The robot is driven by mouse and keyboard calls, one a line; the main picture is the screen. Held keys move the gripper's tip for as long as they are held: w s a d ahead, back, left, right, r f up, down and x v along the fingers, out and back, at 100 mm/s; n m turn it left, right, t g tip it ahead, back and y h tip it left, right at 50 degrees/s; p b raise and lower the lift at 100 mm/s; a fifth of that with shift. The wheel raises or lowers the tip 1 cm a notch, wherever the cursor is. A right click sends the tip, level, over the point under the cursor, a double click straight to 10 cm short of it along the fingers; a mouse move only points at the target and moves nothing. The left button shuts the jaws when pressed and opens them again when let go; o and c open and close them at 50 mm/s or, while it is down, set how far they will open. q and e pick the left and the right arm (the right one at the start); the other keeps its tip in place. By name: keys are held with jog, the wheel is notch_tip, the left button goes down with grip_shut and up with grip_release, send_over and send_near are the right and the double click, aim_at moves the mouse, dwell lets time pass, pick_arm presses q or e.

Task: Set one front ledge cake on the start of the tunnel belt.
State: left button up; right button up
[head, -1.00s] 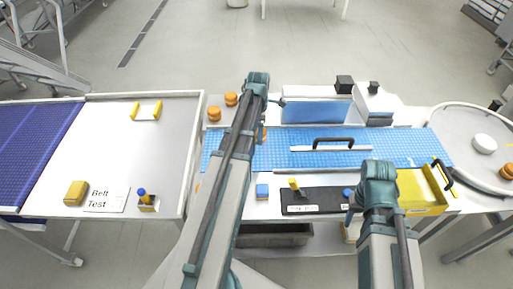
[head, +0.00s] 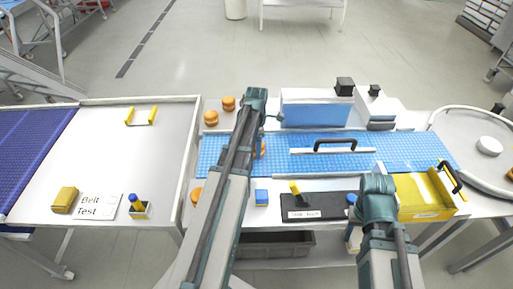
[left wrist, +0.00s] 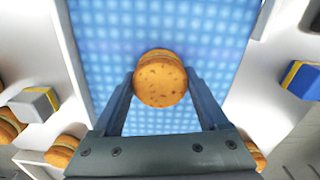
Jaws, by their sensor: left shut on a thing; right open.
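My left gripper (left wrist: 160,90) is shut on a round orange-brown cake (left wrist: 160,78) over the blue dotted belt (left wrist: 160,25). In the head view my left arm hides most of that gripper, and the cake (head: 262,150) shows just right of the arm over the left part of the belt (head: 215,155). I cannot tell whether the cake touches the belt. Another cake (head: 196,194) sits on the front ledge, partly behind my left arm. My right gripper (head: 353,212) is open at the front ledge, mostly hidden by its own arm.
Two cakes (head: 211,117) (head: 229,103) stand on the back ledge. A bar with a black handle (head: 335,146) spans the belt. A white table (head: 150,165) is at left.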

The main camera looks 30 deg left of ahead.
pick_arm(q)
jog(key=shift+f, duration=0.2)
jog(key=o, duration=0.8)
jog(key=shift+c, duration=0.2)
jog(key=shift+r, duration=0.15)
notch_tip(320, 180, up, 12)
jog(key=p, duration=1.2)
